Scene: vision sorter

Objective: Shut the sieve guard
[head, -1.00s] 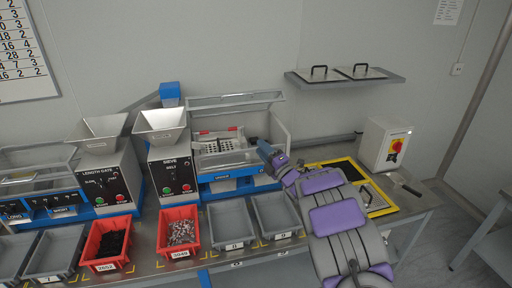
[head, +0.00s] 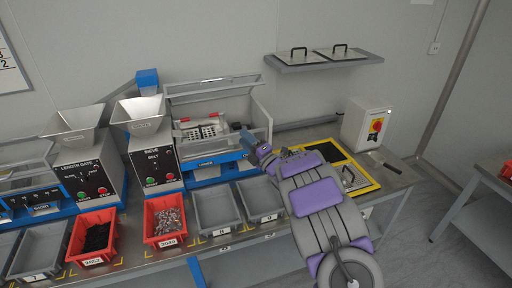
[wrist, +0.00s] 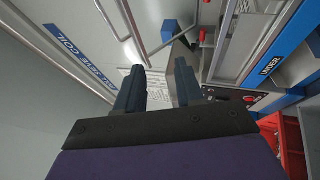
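The sieve (head: 205,150) stands behind the grey bins, with a perforated plate and red-handled parts inside. Its clear guard (head: 213,90) is raised, tilted up at the back with its grey-framed edge high. My gripper (head: 247,137) is at the right front end of the sieve housing, below the raised guard edge. In the wrist view, my two dark fingers (wrist: 158,90) are apart with nothing between them. The sieve's blue UNDER label (wrist: 270,66) is to their right. Contact between the fingers and the guard cannot be seen.
A red bin of metal parts (head: 148,232) and grey bins (head: 215,209) line the front. A yellow-edged panel (head: 368,185) and a white switch box (head: 352,125) are to the right. A shelf (head: 330,62) hangs behind.

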